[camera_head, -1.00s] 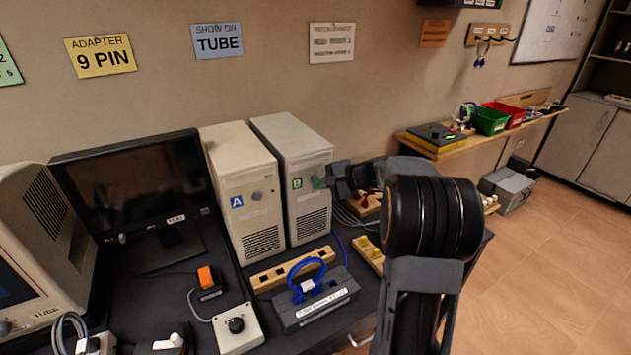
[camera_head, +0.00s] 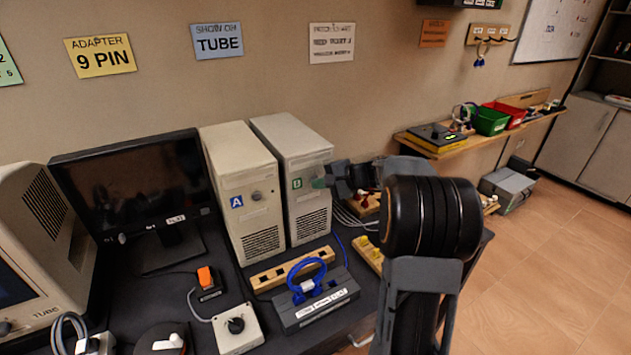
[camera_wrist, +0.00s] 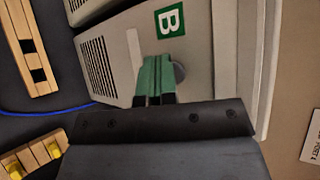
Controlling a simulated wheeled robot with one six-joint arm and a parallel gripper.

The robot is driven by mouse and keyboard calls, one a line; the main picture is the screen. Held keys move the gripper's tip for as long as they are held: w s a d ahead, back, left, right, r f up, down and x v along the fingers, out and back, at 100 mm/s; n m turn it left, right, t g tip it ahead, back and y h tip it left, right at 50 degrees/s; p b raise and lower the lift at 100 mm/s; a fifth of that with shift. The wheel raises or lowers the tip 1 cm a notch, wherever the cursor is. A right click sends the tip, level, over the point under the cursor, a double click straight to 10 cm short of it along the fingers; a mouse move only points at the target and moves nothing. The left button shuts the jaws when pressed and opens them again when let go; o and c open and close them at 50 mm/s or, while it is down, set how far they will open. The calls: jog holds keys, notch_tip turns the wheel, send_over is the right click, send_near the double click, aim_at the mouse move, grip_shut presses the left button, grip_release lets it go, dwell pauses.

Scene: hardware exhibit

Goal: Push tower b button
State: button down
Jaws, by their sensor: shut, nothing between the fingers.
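Tower B (camera_head: 306,213) is a beige computer case with a green B label (camera_head: 297,184), standing right of tower A (camera_head: 245,205). In the wrist view the tower B front (camera_wrist: 118,60) fills the middle, with its B label (camera_wrist: 170,20) at the top. A round grey button (camera_wrist: 180,72) shows just right of the fingertips. My gripper (camera_head: 318,183) is shut and empty, its green fingertips (camera_wrist: 158,68) together at the tower B front beside the button. The fingers partly cover the button. I cannot tell whether they touch it.
A wooden socket strip (camera_head: 285,272) and a grey box with a blue cable loop (camera_head: 315,300) stand in front of the towers. A dark monitor (camera_head: 130,185) stands left. A wooden block with yellow knobs (camera_wrist: 30,160) lies below my gripper.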

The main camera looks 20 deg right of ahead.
jog(key=shift+s, duration=0.5)
jog(key=shift+s+b, duration=0.1)
jog(key=shift+b, duration=0.25)
jog(key=shift+s+d+b, duration=0.2)
jog(key=shift+s+b, duration=0.35)
jog(key=shift+s, duration=0.9)
jog(key=shift+s+d+b, duration=0.2)
jog(key=shift+s+b, duration=0.35)
jog(key=shift+s, duration=0.9)
